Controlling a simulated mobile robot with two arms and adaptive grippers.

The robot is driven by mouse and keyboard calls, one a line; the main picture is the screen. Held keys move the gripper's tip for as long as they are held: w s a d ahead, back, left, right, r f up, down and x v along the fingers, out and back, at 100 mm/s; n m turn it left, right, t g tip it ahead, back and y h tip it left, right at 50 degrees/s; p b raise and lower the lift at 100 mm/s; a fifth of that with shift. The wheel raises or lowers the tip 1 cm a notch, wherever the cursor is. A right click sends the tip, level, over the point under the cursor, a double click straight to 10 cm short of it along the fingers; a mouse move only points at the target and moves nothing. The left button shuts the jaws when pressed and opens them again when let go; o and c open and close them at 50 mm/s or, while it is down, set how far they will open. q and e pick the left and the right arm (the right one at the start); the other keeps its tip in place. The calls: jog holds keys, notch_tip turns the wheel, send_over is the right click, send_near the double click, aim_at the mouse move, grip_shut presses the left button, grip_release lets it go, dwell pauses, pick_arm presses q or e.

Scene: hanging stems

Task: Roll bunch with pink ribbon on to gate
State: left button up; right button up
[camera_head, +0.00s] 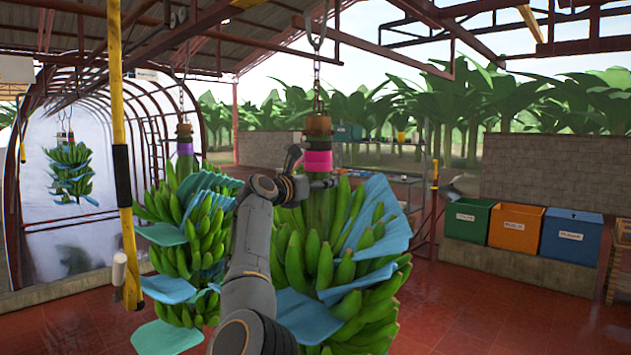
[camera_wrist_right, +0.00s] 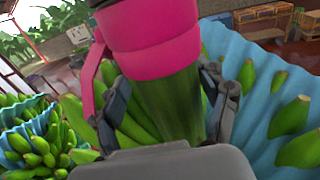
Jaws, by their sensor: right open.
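The bunch with the pink ribbon (camera_head: 318,160) hangs from a chain and hook on the overhead rail, its green bananas (camera_head: 300,260) interleaved with blue sheets. The ribbon also shows close up in the wrist view (camera_wrist_right: 150,38). My right gripper (camera_head: 312,182) is at the stem just below the ribbon. In the wrist view its fingers (camera_wrist_right: 172,105) are open, one on each side of the green stem; I cannot tell whether they touch it. My left gripper is not in view. I cannot tell which part is the gate; a yellow upright pole (camera_head: 121,170) stands at the left.
A bunch with a purple ribbon (camera_head: 184,148) hangs close on the left. Another bunch (camera_head: 70,172) hangs farther left by the arched tunnel (camera_head: 130,95). Green, orange (camera_head: 516,226) and blue bins stand at the right. Red floor is clear at the lower right.

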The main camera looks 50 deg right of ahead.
jog(key=shift+w, duration=0.15)
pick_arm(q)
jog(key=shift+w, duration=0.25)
pick_arm(e)
jog(key=shift+r, duration=0.2)
jog(key=shift+a, duration=0.1)
send_over(287, 213)
jog(key=d, duration=0.1)
jog(key=shift+w, duration=0.1)
jog(key=shift+s+a, duration=0.3)
jog(key=shift+a, duration=0.25)
jog(key=shift+f, duration=0.15)
